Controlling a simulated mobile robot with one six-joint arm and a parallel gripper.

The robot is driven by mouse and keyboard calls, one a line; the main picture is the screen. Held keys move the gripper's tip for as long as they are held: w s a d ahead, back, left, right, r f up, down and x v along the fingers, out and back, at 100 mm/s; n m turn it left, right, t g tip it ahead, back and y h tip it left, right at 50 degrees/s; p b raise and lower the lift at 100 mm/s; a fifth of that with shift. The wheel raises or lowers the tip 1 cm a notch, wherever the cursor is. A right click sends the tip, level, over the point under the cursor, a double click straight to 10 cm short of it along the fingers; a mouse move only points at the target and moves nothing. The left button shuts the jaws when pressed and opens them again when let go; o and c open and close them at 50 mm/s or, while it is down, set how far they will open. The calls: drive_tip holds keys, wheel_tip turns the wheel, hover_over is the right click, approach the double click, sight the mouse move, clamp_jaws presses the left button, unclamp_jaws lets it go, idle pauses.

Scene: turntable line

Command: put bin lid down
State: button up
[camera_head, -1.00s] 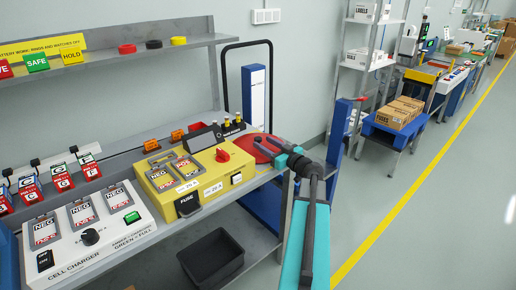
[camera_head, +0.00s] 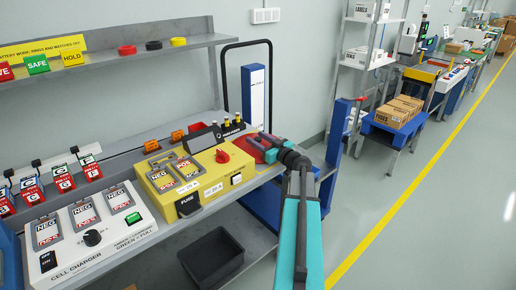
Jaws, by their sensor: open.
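A round red lid-like disc (camera_head: 246,147) shows just past the right end of the bench, behind the yellow fuse tester. It is partly covered by my wrist, and I cannot tell how far it is raised or tilted. My gripper (camera_head: 260,143), at the end of the teal and dark arm, is open at the disc's right side. The fingertips are small and partly hidden, so contact with the disc is unclear. A blue body (camera_head: 266,207) stands below, beside the bench end; whether it is the bin under the lid is not clear.
The yellow tester (camera_head: 214,180) and the white cell charger (camera_head: 60,255) fill the bench front. A black open tray (camera_head: 212,258) sits on the lower shelf. A blue post (camera_head: 335,150) and a blue stand with cartons (camera_head: 398,113) are right. The floor right is clear.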

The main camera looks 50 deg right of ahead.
sight(258, 138)
clamp_jaws()
drive_tip(key=shift+r, duration=0.2)
idle(0.3)
drive_tip(key=shift+r, duration=0.7)
drive_tip(key=shift+r+b, duration=0.35)
drive_tip(key=shift+r, duration=0.5)
drive_tip(key=s+r+b, duration=0.1)
drive_tip(key=s+b, duration=0.1)
drive_tip(key=s, duration=1.4)
drive_tip(key=shift+a+r, duration=0.25)
drive_tip(key=shift+r, duration=0.05)
